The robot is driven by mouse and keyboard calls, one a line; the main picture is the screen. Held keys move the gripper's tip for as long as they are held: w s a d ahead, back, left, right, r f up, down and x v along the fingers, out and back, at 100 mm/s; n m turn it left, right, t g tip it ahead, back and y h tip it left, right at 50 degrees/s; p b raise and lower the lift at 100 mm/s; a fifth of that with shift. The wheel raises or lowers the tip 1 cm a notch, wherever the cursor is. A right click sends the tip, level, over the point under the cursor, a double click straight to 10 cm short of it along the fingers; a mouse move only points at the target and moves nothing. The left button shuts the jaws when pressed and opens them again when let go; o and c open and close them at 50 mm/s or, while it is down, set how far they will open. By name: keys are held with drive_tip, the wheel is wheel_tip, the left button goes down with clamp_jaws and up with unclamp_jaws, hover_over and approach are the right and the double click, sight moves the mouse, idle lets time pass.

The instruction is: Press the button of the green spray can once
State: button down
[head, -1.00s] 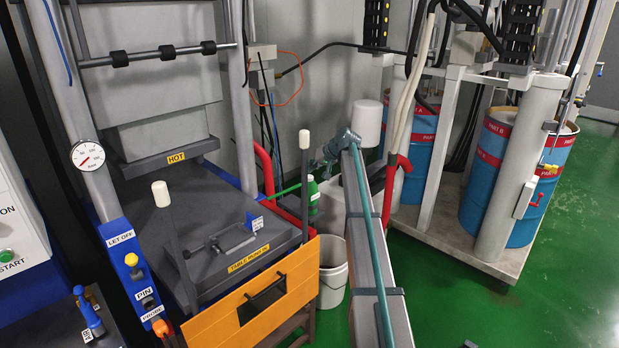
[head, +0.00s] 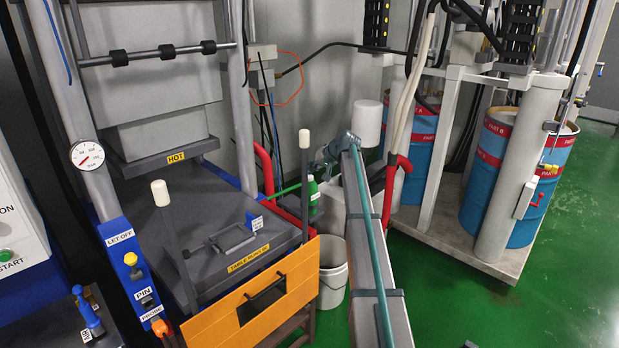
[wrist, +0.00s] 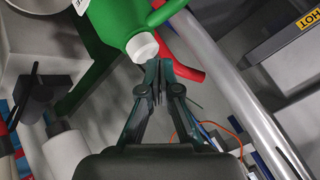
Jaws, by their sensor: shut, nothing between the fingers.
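The green spray can (head: 313,193) stands behind the press table, at the picture's middle in the head view. In the wrist view, its green body (wrist: 112,22) fills the upper left, and its white top (wrist: 142,47) points toward my gripper. My gripper (wrist: 159,64) is shut and empty. Its fingertips lie just right of the white top in the wrist view, close to its edge; I cannot tell whether they touch. In the head view my gripper is small and partly hidden behind my arm, near the can's upper end.
Red pipes (head: 265,172) run close by the can. The orange-fronted press table (head: 250,300) stands in front of it at left. A white bucket (head: 333,285) sits below. The green floor at right is clear.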

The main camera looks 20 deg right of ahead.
sight(311, 176)
drive_tip(key=shift+f, duration=0.5)
idle(0.5)
idle(0.3)
drive_tip(key=shift+r, duration=0.9)
drive_tip(key=shift+r, duration=0.15)
drive_tip(key=shift+r+p, duration=0.85)
drive_tip(key=shift+r, duration=1.5)
